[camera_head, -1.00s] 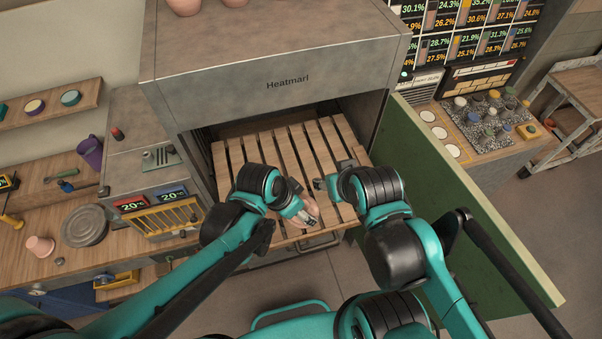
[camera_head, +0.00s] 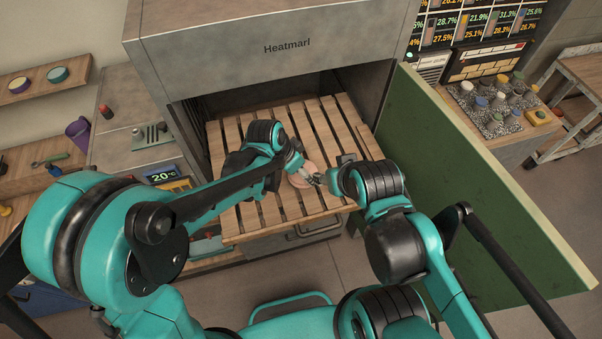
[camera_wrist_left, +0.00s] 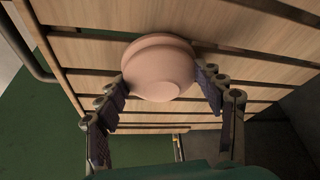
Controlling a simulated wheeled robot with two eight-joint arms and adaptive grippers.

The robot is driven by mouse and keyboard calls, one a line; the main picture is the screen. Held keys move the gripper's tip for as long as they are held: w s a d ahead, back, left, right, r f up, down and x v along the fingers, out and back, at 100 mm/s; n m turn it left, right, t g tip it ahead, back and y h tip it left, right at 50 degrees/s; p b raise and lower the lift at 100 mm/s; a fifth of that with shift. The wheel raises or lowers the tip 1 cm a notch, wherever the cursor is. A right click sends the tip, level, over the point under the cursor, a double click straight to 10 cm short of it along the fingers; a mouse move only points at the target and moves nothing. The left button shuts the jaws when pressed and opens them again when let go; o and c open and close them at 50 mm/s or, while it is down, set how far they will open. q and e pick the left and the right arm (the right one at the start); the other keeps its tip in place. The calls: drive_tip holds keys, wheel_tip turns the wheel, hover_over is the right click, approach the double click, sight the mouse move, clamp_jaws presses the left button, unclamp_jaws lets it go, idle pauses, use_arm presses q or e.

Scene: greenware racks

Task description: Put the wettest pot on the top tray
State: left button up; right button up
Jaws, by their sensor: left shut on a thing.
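A pale pink rounded pot (camera_head: 299,182) is over the slatted wooden tray (camera_head: 249,222), which reaches out of the Heatmarl cabinet. My left gripper (camera_head: 309,176) is shut on the pot; the wrist view shows the pot (camera_wrist_left: 160,68) between its two fingers (camera_wrist_left: 163,86). The slats (camera_wrist_left: 90,54) lie close behind the pot there; I cannot tell whether it touches them. My right gripper (camera_head: 326,180) is just right of the pot in the head view. Its fingers are too small and overlapped to read. Moisture on the pot cannot be judged.
The Heatmarl cabinet (camera_head: 235,50) has a hood above the tray. Its green door (camera_head: 490,180) stands open at the right. Several small jars (camera_head: 500,100) stand on a right-hand counter. A purple cup (camera_head: 78,132) is at the left. Most of the tray around the pot is clear.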

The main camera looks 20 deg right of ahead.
use_arm(q)
drive_tip(key=shift+f, duration=0.1)
drive_tip(key=shift+f, duration=0.1)
drive_tip(key=o, duration=1.5)
